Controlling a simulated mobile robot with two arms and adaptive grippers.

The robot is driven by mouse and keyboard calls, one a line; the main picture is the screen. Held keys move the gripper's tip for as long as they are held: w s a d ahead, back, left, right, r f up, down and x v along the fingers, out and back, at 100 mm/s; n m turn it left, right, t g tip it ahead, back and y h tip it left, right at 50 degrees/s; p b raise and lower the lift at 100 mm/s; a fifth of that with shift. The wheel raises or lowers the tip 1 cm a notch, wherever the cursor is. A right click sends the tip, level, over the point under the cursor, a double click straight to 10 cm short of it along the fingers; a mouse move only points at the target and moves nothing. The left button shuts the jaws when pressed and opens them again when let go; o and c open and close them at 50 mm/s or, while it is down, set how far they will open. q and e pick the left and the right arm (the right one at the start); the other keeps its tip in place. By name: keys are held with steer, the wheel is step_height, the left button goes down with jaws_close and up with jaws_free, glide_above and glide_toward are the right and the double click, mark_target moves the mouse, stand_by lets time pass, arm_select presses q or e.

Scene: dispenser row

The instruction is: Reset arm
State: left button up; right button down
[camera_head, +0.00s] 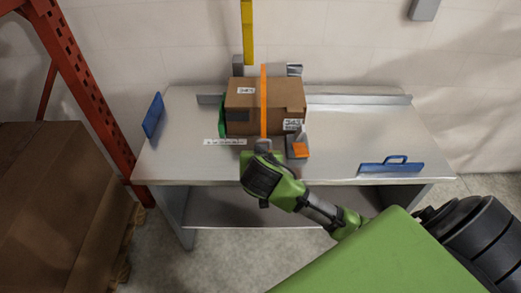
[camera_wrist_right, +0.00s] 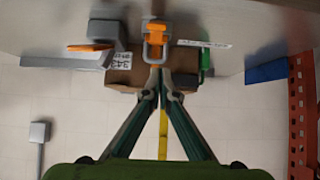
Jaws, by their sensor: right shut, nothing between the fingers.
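My right gripper (camera_head: 263,147) is at the front of the metal table, just in front of a brown cardboard box (camera_head: 240,115). Its fingers are shut and empty. In the right wrist view the fingertips (camera_wrist_right: 157,72) meet close to a grey loop with an orange part (camera_wrist_right: 156,36) at the box; I cannot tell whether they touch it. An orange strap (camera_head: 263,88) runs over the box, which also shows in the wrist view (camera_wrist_right: 120,75). My left gripper is not in view.
A grey block with an orange piece (camera_head: 300,150) stands right of the gripper. A red rack (camera_head: 85,85) and large cardboard box (camera_head: 50,200) are at left. The table's right part is mostly clear.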

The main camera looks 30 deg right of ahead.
steer(key=shift+s+a+r, duration=0.3)
steer(key=shift+s+a, duration=0.2)
steer(key=shift+s, duration=0.15)
steer(key=s+f+n+g+y, duration=0.15)
steer(key=s+f, duration=0.25)
steer(key=f, duration=0.8)
steer(key=s+f+n+g+y+b, duration=0.1)
steer(key=s+f+n+g, duration=0.15)
steer(key=f, duration=0.95)
steer(key=s+f+n+g+y, duration=0.15)
steer(key=s+f, duration=0.35)
steer(key=f, duration=0.7)
steer(key=s+a+f+n, duration=0.1)
steer(key=s+f, duration=0.5)
steer(key=s, duration=0.4)
steer(key=s+a+f+n+g, duration=0.1)
steer(key=s+a+f, duration=0.1)
steer(key=s+f, duration=0.4)
steer(key=s+a+f+n+g+y, duration=0.1)
steer(key=s+f, duration=0.5)
steer(key=s, duration=0.9)
steer(key=shift+s+a+b, duration=0.4)
steer(key=shift+a, duration=0.25)
